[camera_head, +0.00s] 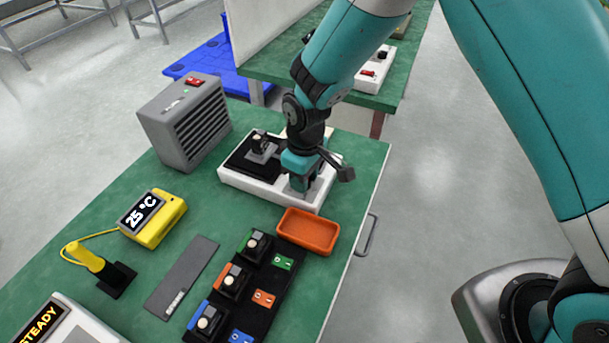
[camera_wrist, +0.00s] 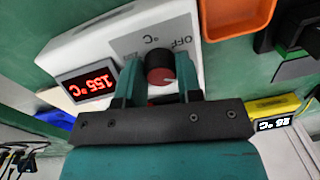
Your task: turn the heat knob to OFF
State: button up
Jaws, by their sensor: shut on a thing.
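The heat knob (camera_wrist: 160,68), black with a red face, sits on the white hot-plate unit (camera_wrist: 100,42). My gripper (camera_wrist: 160,82) is shut on the knob, with one teal finger on each side of it. An OFF label (camera_wrist: 181,43) is printed on the grey panel beside the knob. I cannot tell exactly where the knob points. The unit's red display (camera_wrist: 88,84) reads 155 °C, upside down in the wrist view. In the head view my gripper (camera_head: 299,186) is over the right end of the white unit (camera_head: 238,185) and hides the knob.
An orange tray (camera_head: 308,232) lies close in front. A yellow meter (camera_head: 152,220) reads 25 °C. The green table (camera_head: 367,152) is bare at the right edge.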

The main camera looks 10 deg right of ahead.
jog(key=n, duration=1.2)
jog(key=shift+n+h, duration=0.3)
dwell(0.3)
jog(key=o, duration=0.9)
jog(key=shift+o, duration=0.2)
notch_tip(320, 180, up, 18)
jog(key=shift+w+a+f+b, duration=0.2)
jog(key=shift+w+f+b, duration=0.05)
jog(key=shift+w+b, duration=0.15)
